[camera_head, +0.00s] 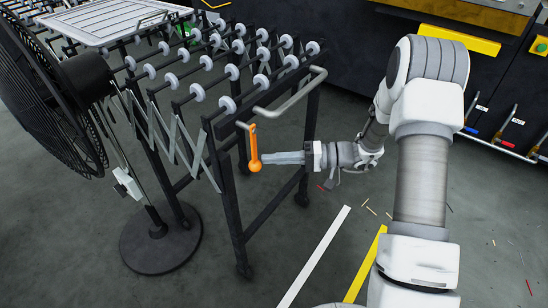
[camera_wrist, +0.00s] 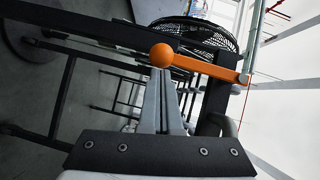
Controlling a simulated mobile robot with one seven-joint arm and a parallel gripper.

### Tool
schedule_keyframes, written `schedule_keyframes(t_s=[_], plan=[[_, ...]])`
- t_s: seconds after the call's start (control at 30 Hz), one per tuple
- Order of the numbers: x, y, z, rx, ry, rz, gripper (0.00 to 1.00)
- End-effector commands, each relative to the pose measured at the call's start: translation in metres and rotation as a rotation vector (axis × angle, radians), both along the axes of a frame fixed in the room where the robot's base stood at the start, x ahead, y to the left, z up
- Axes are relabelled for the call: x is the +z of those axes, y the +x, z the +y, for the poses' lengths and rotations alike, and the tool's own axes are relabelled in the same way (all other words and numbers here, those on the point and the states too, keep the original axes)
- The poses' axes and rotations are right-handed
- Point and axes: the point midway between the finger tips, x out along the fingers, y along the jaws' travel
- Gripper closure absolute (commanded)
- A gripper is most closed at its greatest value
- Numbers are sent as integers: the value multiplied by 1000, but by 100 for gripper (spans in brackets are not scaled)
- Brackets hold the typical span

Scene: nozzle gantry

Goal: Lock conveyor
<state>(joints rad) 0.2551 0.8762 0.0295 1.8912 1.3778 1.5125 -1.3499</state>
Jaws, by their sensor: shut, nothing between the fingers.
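The conveyor (camera_head: 228,128) is a black wheeled frame with rows of grey skate-wheel rollers. An orange lever (camera_head: 254,147) with a round knob hangs down from the conveyor's near end. My gripper (camera_head: 264,158) comes from the right, its fingertips at the knob. In the wrist view the fingers (camera_wrist: 164,85) are together and point at the orange knob (camera_wrist: 161,55), with the orange arm running off to the right. The fingers hold nothing. I cannot tell whether the fingertips touch the knob.
A black pedestal fan (camera_head: 45,95) stands left of the conveyor on a round base (camera_head: 160,247). A white tray (camera_head: 112,20) lies on the conveyor's far end. A bent metal handle (camera_head: 290,95) sits near the lever. The grey floor ahead has white and yellow strips.

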Motion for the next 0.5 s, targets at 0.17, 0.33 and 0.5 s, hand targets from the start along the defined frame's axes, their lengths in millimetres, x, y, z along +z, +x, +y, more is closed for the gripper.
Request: schedule_keyframes(t_s=[0.17,0.33,0.5], plan=[[-2,-4,3,0,25,31,100],[-3,-6,5,1,42,52,100],[-5,-11,9,1,78,98,100]])
